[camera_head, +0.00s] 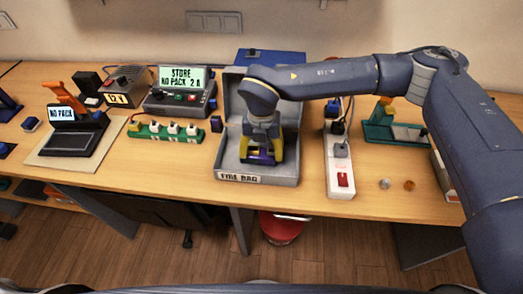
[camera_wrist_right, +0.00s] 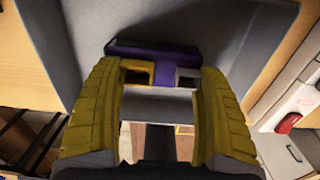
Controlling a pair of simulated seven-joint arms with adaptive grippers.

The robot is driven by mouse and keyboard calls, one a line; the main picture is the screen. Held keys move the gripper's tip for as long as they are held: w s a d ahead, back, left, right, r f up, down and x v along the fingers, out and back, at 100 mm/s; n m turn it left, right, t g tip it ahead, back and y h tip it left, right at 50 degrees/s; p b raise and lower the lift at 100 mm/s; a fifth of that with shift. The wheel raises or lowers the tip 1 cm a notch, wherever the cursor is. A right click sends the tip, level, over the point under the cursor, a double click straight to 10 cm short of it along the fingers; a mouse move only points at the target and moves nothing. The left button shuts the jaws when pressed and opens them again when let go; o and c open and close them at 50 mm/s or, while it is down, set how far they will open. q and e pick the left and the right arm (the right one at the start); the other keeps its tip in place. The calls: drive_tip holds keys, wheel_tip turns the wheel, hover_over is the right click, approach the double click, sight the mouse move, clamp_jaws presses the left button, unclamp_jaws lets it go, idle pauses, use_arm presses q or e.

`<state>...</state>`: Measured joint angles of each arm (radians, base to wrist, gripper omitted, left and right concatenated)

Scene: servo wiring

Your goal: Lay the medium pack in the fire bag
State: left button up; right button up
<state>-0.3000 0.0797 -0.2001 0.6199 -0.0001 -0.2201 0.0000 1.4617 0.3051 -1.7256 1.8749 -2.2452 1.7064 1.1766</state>
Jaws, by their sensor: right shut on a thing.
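The fire bag (camera_head: 226,165) is an open grey box with a "FIRE BAG" label on its front, and its lid stands raised at the back. My right gripper (camera_head: 262,160) points down inside it. In the right wrist view, the yellow fingers of my right gripper (camera_wrist_right: 160,105) are shut on a dark purple pack (camera_wrist_right: 165,77) with a yellow and a grey connector. I take it for the medium pack. The grey floor of the bag lies behind it. I cannot tell whether the pack touches the floor. My left gripper is not in view.
A green strip with white sockets (camera_head: 166,131) and a small dark block (camera_head: 216,124) lie left of the bag. A white power strip (camera_head: 341,165) stands close on its right. A display box (camera_head: 181,90) reads "STORE NO PACK 2 A". A small screen (camera_head: 61,114) reads "NO PACK".

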sight(262, 154)
drive_tip(key=shift+f, duration=0.1)
drive_tip(key=o, duration=1.6)
wheel_tip(262, 154, up, 12)
drive_tip(key=shift+r, duration=0.1)
